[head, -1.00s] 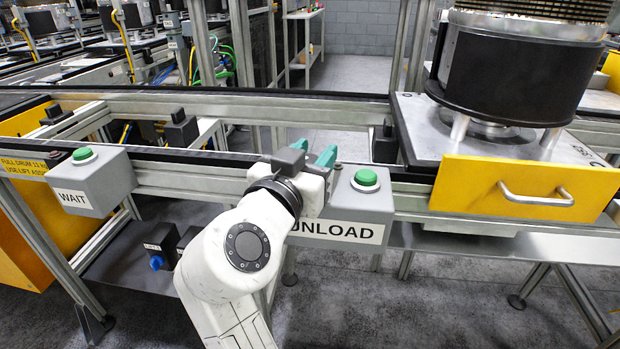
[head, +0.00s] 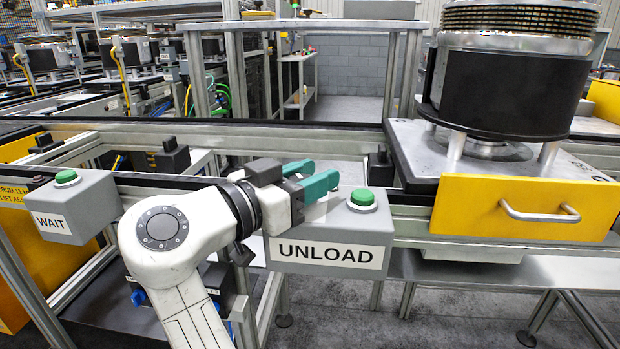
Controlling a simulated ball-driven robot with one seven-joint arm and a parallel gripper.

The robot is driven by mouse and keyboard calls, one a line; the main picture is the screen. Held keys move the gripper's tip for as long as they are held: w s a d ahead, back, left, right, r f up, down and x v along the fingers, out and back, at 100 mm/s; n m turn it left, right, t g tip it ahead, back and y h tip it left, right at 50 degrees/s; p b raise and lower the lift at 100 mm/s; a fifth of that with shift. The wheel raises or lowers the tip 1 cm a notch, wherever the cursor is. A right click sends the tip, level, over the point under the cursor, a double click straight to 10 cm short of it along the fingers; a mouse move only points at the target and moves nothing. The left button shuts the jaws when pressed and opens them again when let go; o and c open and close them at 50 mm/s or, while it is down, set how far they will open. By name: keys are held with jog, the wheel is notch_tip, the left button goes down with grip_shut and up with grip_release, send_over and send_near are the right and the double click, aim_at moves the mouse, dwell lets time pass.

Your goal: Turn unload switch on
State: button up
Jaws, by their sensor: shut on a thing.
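The unload switch is a green round button (head: 362,197) on top of a grey box (head: 345,220) labelled UNLOAD, in the middle of the head view. My gripper (head: 322,174) has teal fingers and points right, just left of the button and above the box's left part. Its fingertips look apart from the button. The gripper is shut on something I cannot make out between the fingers. The box's left edge is partly hidden by my gripper.
A second grey box labelled WAIT (head: 75,208) with a green button stands at the left. At the right, a black drum (head: 510,92) stands on a pallet with a yellow front panel (head: 525,208) and handle. Metal conveyor rails (head: 270,135) run behind the box.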

jog(key=o, duration=1)
jog(key=shift+s+a, duration=0.1)
jog(key=p+v, duration=0.1)
jog(key=v, duration=0.9)
jog(key=shift+s+a, duration=0.2)
jog(key=shift+a+f, duration=0.1)
